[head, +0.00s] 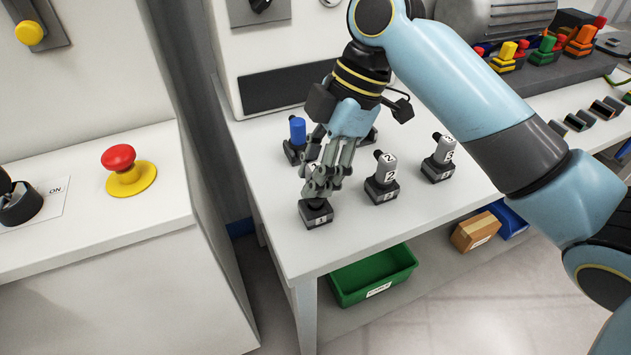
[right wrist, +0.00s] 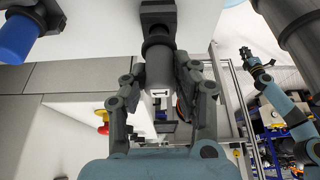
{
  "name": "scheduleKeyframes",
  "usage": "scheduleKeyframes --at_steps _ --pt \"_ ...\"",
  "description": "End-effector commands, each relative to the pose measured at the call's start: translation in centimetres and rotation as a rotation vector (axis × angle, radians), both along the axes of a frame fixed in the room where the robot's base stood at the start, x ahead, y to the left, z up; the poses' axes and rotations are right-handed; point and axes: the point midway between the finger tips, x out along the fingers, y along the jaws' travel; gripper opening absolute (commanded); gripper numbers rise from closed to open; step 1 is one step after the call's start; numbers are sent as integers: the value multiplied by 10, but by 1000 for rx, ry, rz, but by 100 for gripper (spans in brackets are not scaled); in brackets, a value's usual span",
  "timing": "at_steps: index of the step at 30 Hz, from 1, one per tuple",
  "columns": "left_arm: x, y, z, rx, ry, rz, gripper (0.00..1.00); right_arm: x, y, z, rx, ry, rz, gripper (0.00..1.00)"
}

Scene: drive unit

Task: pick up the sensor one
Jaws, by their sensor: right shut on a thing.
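Sensor one is a small grey cylinder on a dark square base (head: 316,213) marked 1, upright on the white table near its front left corner. My right gripper (head: 322,183) reaches down from above and is shut on it, hiding much of the cylinder. In the right wrist view the sensor (right wrist: 159,62) lies between the fingers of the right gripper (right wrist: 162,100). Sensor two (head: 383,175) and sensor three (head: 440,158) stand to its right. A blue arm, seemingly my left, ends in a dark left gripper (right wrist: 254,62); its jaws are too small to read.
A blue-topped part (head: 297,132) stands just behind the right gripper. A green bin (head: 372,275), a cardboard box (head: 475,232) and a blue bin (head: 512,218) are below the table. A red emergency button (head: 119,158) is on the left cabinet.

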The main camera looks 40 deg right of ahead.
Motion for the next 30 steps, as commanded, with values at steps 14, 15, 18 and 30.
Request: scheduleKeyframes --at_steps 14,15,18,30 --pt "1 0 -7 0 -2 0 0 24 -88 66 -6 -1 -2 0" --pt "1 0 -8 0 -2 0 0 26 -94 70 -5 -1 -2 0" --pt "1 0 -9 -1 -2 0 0 29 -105 76 -2 0 -1 0" --pt "1 0 -9 0 -1 0 0 31 -112 82 1 0 -1 0"
